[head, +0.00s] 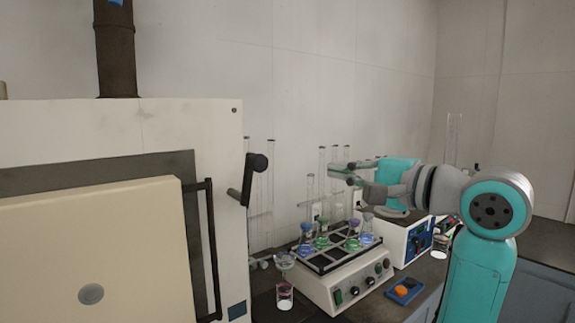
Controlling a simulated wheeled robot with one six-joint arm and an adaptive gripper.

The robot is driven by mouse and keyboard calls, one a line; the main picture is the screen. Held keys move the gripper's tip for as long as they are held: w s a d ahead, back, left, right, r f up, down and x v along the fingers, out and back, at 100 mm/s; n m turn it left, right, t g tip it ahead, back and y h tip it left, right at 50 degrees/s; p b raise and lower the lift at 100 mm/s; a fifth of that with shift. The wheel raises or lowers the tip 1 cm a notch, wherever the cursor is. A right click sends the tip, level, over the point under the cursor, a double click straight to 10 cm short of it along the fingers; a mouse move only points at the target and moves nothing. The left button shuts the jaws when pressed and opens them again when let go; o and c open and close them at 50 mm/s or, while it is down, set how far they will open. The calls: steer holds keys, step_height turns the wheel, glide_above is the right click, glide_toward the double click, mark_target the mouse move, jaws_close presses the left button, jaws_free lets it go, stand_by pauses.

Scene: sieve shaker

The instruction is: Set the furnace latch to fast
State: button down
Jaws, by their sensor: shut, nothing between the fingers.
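The furnace (130,125) is the large cream cabinet at the left, with a thick pale door (95,250). My gripper (338,171) is to the right of the latch, at about the same height in the picture, pointing left. It is shut and empty, and clear of the latch.
A black bar handle (213,250) stands along the door's right edge. Below my gripper, a shaker (345,285) carries several coloured flasks. Tall glass tubes (271,185) stand behind. A white and blue instrument (405,240) and an orange-topped block (404,291) are on the bench.

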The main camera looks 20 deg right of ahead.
mark_target(252, 181)
steer(key=w+a, duration=0.8)
steer(key=shift+w, duration=0.15)
steer(key=shift+a, duration=0.1)
stand_by(0.4)
steer(key=shift+a+r, duration=0.1)
steer(key=shift+a, duration=0.05)
